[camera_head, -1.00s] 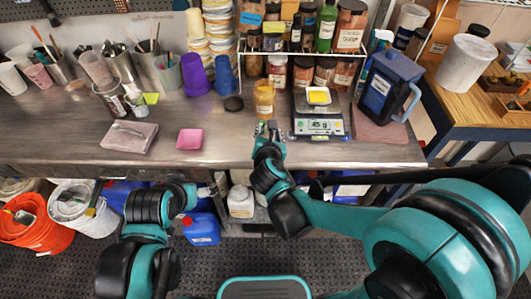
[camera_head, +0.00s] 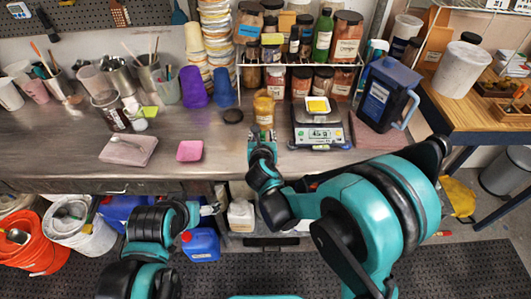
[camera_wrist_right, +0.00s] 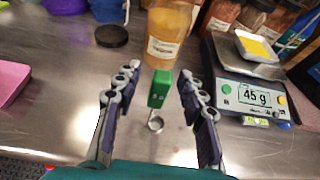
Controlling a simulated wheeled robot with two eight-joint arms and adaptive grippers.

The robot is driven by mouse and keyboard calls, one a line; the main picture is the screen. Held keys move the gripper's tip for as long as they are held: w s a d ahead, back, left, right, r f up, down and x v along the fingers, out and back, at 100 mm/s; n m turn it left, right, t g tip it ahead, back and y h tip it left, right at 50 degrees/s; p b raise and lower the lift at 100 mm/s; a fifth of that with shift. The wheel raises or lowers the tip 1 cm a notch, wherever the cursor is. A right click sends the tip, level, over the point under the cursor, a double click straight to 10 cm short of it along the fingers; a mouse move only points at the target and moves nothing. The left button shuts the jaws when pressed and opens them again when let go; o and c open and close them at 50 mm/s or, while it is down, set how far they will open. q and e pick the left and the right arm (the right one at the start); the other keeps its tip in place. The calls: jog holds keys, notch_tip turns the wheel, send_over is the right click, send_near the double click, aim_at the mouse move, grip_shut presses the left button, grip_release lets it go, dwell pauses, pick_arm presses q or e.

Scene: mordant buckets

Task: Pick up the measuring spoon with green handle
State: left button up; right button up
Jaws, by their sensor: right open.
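The measuring spoon (camera_wrist_right: 157,101) has a green handle and a small round metal bowl. In the right wrist view it lies on the steel bench between my fingers, handle away from me and bowl towards me. My right gripper (camera_wrist_right: 155,100) is open around it, with a gap on both sides.
The amber jar (camera_wrist_right: 168,32) stands right behind the spoon handle. A scale (camera_wrist_right: 245,85) reading 45 g with a yellow-filled dish is to the right. A black lid (camera_wrist_right: 111,36) lies left. A pink dish (camera_head: 190,151) lies farther left. The bench between is clear.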

jog(key=shift+c, duration=0.4)
grip_shut()
jog(key=shift+r, duration=0.55)
jog(key=s+d+r+p, duration=0.1)
jog(key=d+r+p, duration=0.4)
jog(key=d+r, duration=0.5)
jog(key=shift+d, duration=0.8)
jog(key=shift+s, duration=0.1)
